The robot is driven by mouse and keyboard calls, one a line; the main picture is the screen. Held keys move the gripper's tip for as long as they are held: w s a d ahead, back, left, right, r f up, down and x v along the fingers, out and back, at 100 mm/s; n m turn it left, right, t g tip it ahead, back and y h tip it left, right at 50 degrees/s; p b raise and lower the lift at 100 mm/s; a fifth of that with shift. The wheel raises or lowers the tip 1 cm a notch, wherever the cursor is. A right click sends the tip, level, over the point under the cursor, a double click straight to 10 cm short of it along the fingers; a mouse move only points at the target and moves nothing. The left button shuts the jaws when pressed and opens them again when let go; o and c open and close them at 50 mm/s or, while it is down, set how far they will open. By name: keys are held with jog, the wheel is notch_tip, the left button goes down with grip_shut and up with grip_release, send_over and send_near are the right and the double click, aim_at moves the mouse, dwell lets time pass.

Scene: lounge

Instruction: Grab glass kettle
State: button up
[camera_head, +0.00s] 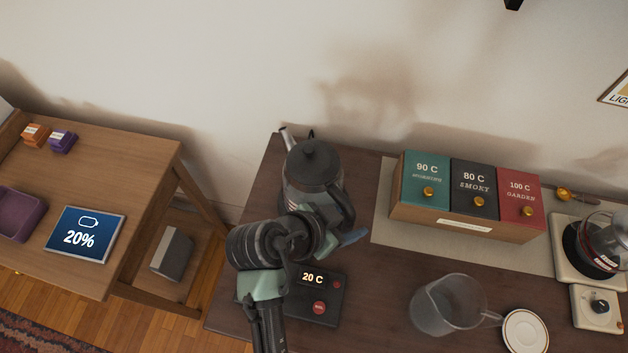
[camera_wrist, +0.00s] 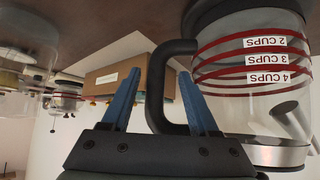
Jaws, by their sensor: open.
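The glass kettle (camera_head: 314,190) has a black lid, a black handle and a metal spout, and stands upright at the left of the dark table. In the wrist view, upside down, its glass body with red bands and cup marks (camera_wrist: 225,65) fills the right side. My gripper (camera_head: 345,237) is at the handle side of the kettle, low down, partly hidden by my arm. Its blue fingers (camera_wrist: 161,80) are open, and the black handle (camera_wrist: 156,95) appears between them. Whether a finger touches the handle I cannot tell.
A control box (camera_head: 325,307) reading 20 C sits in front of the kettle, partly behind my arm. A tea box rack (camera_head: 468,227), a clear glass pitcher (camera_head: 448,305), a white saucer (camera_head: 526,331) and a coffee maker (camera_head: 560,262) stand to the right.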

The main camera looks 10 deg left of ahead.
grip_shut()
dwell(0.3)
dwell(1.1)
jog(key=shift+w+r, duration=0.15)
